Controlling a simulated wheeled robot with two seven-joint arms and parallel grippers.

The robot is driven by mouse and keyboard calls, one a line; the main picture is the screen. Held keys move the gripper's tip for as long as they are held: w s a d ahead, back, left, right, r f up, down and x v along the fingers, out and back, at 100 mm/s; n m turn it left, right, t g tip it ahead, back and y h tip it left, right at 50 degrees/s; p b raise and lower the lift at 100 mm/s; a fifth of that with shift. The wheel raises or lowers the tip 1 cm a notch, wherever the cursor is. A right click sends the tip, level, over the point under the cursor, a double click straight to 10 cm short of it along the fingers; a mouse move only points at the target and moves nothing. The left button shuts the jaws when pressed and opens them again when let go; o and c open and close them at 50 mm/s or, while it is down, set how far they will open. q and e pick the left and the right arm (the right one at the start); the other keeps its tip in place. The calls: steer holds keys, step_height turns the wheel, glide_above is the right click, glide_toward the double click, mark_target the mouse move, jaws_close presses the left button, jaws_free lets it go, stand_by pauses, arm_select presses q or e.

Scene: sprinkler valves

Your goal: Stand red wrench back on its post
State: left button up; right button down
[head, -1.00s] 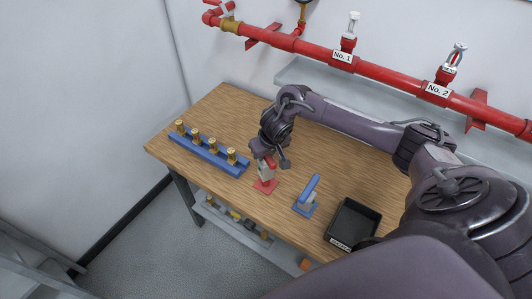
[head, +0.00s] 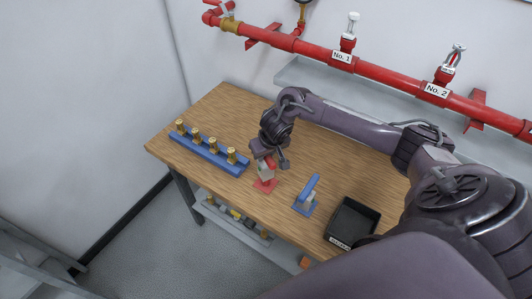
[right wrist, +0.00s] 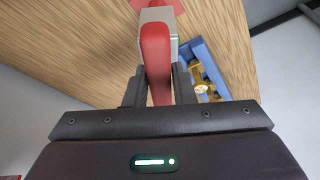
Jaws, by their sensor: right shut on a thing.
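The red wrench (right wrist: 155,60) is between the fingers of my right gripper (right wrist: 160,88), which is shut on it in the right wrist view. A grey post block (right wrist: 157,17) is right against the wrench, above a red base (right wrist: 178,5). In the head view, my right gripper (head: 266,160) is low over the red base (head: 265,186) on the wooden table, with the grey and red parts just under it. The gripper hides part of the wrench, so I cannot tell how fully it is seated. My left gripper does not show.
A blue wrench (head: 313,186) stands on its blue base to the right. A black tray (head: 371,217) lies farther right. A blue rack (head: 208,154) with several brass sprinkler heads is to the left. A red pipe (head: 390,72) runs along the wall. The table's back left is clear.

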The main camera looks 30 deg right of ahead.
mark_target(269, 157)
steer(key=shift+f+b, duration=1.35)
steer(key=shift+f, duration=1.15)
steer(key=c, duration=1.1)
jaws_free()
steer(key=shift+c, duration=0.2)
steer(key=v, duration=0.8)
steer(key=shift+f, duration=0.1)
